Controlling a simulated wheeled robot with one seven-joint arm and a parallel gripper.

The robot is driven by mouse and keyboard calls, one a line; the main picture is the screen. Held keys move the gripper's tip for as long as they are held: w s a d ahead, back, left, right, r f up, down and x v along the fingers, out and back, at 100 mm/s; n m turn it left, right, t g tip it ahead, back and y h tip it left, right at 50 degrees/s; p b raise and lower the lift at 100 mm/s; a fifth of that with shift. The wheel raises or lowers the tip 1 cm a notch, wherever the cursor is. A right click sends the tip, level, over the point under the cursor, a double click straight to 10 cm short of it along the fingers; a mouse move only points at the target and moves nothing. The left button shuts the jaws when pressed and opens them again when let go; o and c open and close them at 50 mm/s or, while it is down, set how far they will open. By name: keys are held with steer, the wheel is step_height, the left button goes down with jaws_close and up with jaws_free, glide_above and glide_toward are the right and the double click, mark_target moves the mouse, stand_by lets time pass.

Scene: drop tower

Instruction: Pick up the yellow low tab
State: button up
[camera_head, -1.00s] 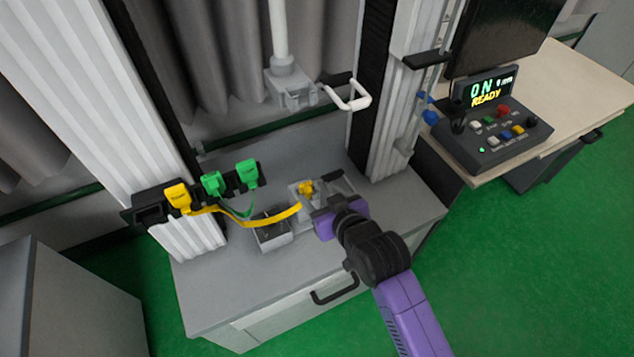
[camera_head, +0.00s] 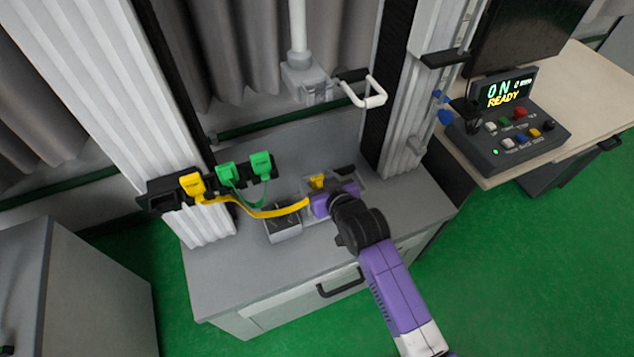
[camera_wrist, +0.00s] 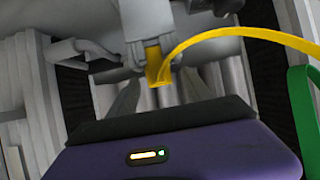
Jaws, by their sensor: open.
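The yellow low tab (camera_head: 317,181) sits on the grey fixture on the cabinet top, with a yellow strap (camera_head: 265,211) running left from it to a yellow plug (camera_head: 192,186) on the black bracket. In the wrist view the yellow tab (camera_wrist: 154,63) is upright under a grey block, with its strap (camera_wrist: 240,37) curving off to the right. My gripper (camera_head: 325,190) is right in front of the tab in the head view. In the wrist view the fingers (camera_wrist: 155,97) are apart, reaching toward the tab's lower end. Whether they touch it is not clear.
Two green plugs (camera_head: 261,165) with a green strap hang on the black bracket (camera_head: 160,196). A small grey box (camera_head: 284,228) stands left of my gripper. A white handle (camera_head: 372,96) hangs above. A control box (camera_head: 508,130) reading "ON READY" is on the right table.

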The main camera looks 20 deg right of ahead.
steer(key=shift+c, duration=0.5)
jaws_close()
step_height(320, 180, up, 10)
stand_by(0.9)
